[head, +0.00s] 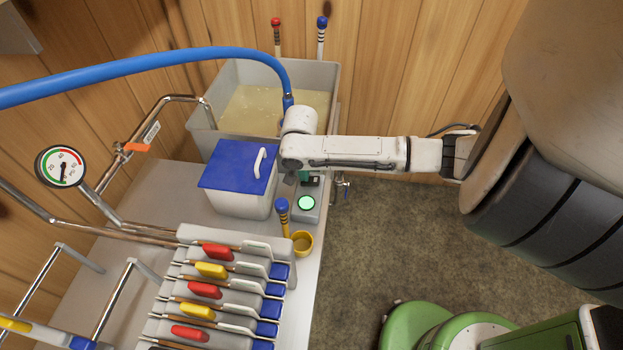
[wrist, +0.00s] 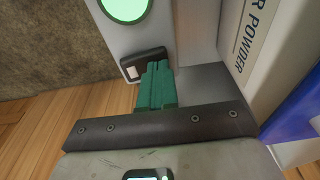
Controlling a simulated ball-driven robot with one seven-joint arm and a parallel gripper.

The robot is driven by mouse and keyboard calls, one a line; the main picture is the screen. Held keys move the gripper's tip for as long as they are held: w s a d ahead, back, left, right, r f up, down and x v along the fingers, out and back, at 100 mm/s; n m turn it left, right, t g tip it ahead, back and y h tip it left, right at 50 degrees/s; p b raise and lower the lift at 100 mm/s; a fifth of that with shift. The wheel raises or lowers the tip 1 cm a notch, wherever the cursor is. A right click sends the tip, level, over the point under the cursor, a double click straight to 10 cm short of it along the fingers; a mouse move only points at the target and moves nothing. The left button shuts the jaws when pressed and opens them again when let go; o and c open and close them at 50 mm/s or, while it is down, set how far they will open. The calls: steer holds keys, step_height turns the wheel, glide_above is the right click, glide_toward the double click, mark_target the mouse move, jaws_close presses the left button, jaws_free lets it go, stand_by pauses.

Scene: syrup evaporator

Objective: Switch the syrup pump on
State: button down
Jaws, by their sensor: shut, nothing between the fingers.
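The pump's grey control box (head: 305,212) stands at the table's right edge, and its wall also shows in the wrist view (wrist: 106,45). A round green lamp (wrist: 125,7) on it is lit, also visible in the head view (head: 306,202). A dark rocker switch (wrist: 133,70) with a pale mark sits beside the lamp. My gripper (wrist: 157,70) is shut and empty, with green fingertips right at the switch and overlapping its edge in the wrist view. I cannot tell whether they touch it. In the head view my wrist mostly hides the fingers.
A white bin with a blue lid (head: 237,166) stands close left of my gripper; its side reads "R POWDER" in the wrist view (wrist: 250,45). A sap tank (head: 328,78) is behind. A yellow cup (head: 302,243) and blue-topped rod (head: 282,214) stand in front. Floor right is open.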

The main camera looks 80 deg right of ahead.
step_height(320, 180, up, 7)
steer(key=p, duration=0.7)
stand_by(0.7)
